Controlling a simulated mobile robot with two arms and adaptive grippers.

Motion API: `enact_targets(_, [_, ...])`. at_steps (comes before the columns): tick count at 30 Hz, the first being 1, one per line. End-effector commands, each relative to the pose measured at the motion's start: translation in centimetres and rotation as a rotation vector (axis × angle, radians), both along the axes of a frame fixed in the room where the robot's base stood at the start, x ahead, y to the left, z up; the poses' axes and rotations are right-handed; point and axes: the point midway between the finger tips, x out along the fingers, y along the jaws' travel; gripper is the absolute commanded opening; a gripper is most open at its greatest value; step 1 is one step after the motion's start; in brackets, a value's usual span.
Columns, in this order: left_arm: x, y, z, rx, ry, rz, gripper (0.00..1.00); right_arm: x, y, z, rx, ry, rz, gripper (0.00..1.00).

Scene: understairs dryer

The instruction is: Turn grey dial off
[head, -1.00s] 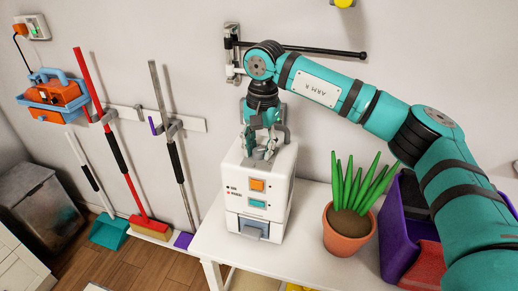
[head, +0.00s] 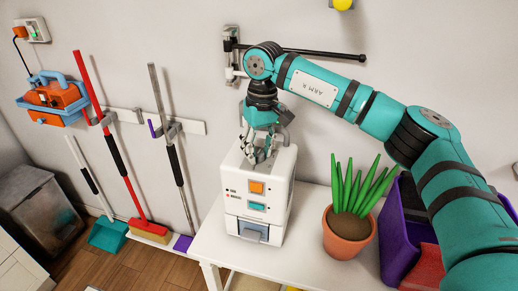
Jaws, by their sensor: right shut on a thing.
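A white box-shaped machine (head: 232,185) stands on the white table, with an orange button (head: 256,187), a teal button (head: 257,206) and a grey-blue drawer-like part (head: 254,231) on its front. My right gripper (head: 262,156) points down onto the top of this machine. It is shut on the grey dial (head: 259,156) there, which its fingers mostly hide. I cannot read the dial's setting. My left gripper is not in view.
A potted plant (head: 349,233) stands right of the machine, then a purple bin (head: 398,225) with a red item (head: 428,268). A black wall rod (head: 320,52) runs behind my right arm. Brooms hang on the left wall. The table (head: 302,240) is bare between machine and plant.

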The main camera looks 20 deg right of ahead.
Motion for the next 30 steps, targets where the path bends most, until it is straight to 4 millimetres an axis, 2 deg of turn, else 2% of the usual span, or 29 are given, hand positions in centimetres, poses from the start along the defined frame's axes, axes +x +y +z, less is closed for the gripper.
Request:
enact_targets(12, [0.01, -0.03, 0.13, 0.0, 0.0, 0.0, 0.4, 0.07, 0.12, 0.15, 0.002, -0.003, 0.209, 0.0])
enact_targets(30, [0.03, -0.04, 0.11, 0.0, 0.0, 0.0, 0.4, -0.08, 0.23, -0.13, 0.002, 0.004, 0.248, 0.0])
